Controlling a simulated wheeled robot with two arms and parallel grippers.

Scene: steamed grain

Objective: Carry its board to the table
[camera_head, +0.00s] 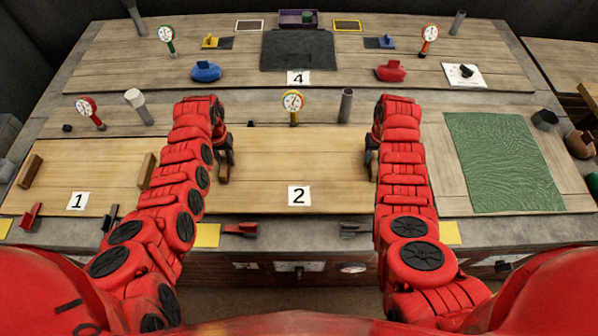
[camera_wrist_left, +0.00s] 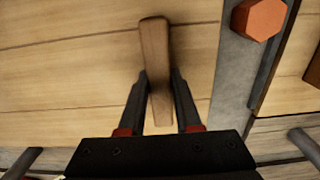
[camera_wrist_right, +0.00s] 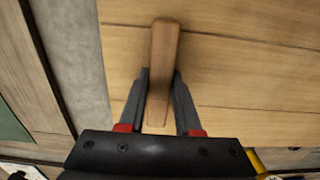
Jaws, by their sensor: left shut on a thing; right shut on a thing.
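A pale wooden board (camera_head: 290,160) marked 2 lies in the middle of the workbench (camera_head: 70,232), with a brown handle at each end. My left gripper (camera_head: 226,168) is shut on its left handle, which shows between the fingers in the left wrist view (camera_wrist_left: 155,50). My right gripper (camera_head: 371,168) is shut on its right handle, which shows between the fingers in the right wrist view (camera_wrist_right: 163,50). My arms partly hide the board's ends. I cannot tell whether the board touches the bench or is just lifted.
Board 1 (camera_head: 95,185), with its own handles, lies to the left. A green mat (camera_head: 505,160) lies to the right. A yellow gauge (camera_head: 293,102) and a grey cylinder (camera_head: 346,105) stand behind board 2. Blue (camera_head: 206,71) and red (camera_head: 391,71) pieces sit farther back.

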